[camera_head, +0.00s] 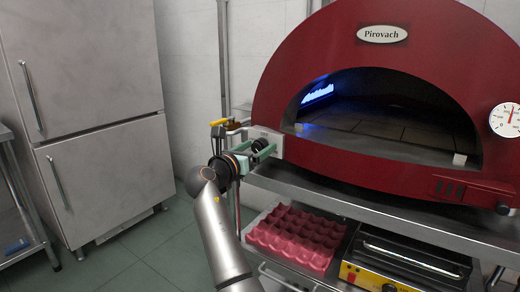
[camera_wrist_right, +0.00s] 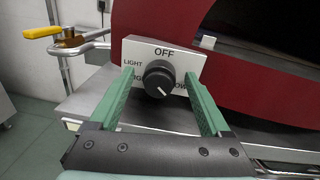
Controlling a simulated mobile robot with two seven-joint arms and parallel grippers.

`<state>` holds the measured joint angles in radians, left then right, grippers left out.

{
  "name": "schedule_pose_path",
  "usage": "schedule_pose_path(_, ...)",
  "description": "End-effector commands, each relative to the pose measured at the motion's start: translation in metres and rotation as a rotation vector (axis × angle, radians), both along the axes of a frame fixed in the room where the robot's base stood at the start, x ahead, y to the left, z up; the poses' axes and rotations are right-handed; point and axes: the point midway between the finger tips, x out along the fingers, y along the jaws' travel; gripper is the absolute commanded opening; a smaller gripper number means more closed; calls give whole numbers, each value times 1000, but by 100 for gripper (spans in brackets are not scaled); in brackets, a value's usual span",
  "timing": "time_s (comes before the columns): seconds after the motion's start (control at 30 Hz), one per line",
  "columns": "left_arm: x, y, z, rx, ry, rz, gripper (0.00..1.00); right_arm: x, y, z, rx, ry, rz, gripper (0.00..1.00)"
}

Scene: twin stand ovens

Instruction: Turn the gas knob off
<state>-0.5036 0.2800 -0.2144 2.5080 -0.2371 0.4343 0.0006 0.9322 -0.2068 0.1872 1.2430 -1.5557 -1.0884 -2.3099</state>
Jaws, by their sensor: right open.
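The black round gas knob (camera_wrist_right: 159,78) sits on a white plate (camera_wrist_right: 138,50) marked OFF at the top and LIGHT at the left; a lower-left label and LOW at right are partly covered. The knob's white mark points down and to the right, away from OFF. My right gripper (camera_wrist_right: 160,82) is open, its green fingers on either side of the knob; I cannot tell whether they touch it. In the head view the right gripper (camera_head: 264,147) is at the oven's left front corner, by the plate (camera_head: 265,133). My left gripper is not in view.
The red oven (camera_head: 360,162) has a blue flame (camera_head: 317,94) inside at left. A yellow-handled valve (camera_head: 237,124) is beside the plate. Below are a metal shelf (camera_head: 350,206), a pink egg-crate-like tray (camera_head: 297,237) and a yellow-and-black appliance (camera_head: 400,262). A grey fridge (camera_head: 105,110) stands left.

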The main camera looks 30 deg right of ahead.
Motion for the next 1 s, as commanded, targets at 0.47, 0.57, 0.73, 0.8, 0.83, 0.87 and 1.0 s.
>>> schedule_pose_path(0.47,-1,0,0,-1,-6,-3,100,0,1,0,0,0,-1,71)
schedule_pose_path(0.57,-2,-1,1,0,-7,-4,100,0,1,0,0,0,-1,60)
schedule_pose_path(0.73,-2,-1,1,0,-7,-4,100,0,1,0,0,0,-1,41)
schedule_pose_path(0.8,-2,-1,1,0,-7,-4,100,0,1,0,0,0,-1,33)
schedule_pose_path(0.83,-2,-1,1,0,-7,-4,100,0,1,0,0,0,0,30)
schedule_pose_path(0.87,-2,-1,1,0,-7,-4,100,0,1,0,0,0,0,26)
schedule_pose_path(1.0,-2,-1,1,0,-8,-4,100,0,1,0,0,0,0,10)
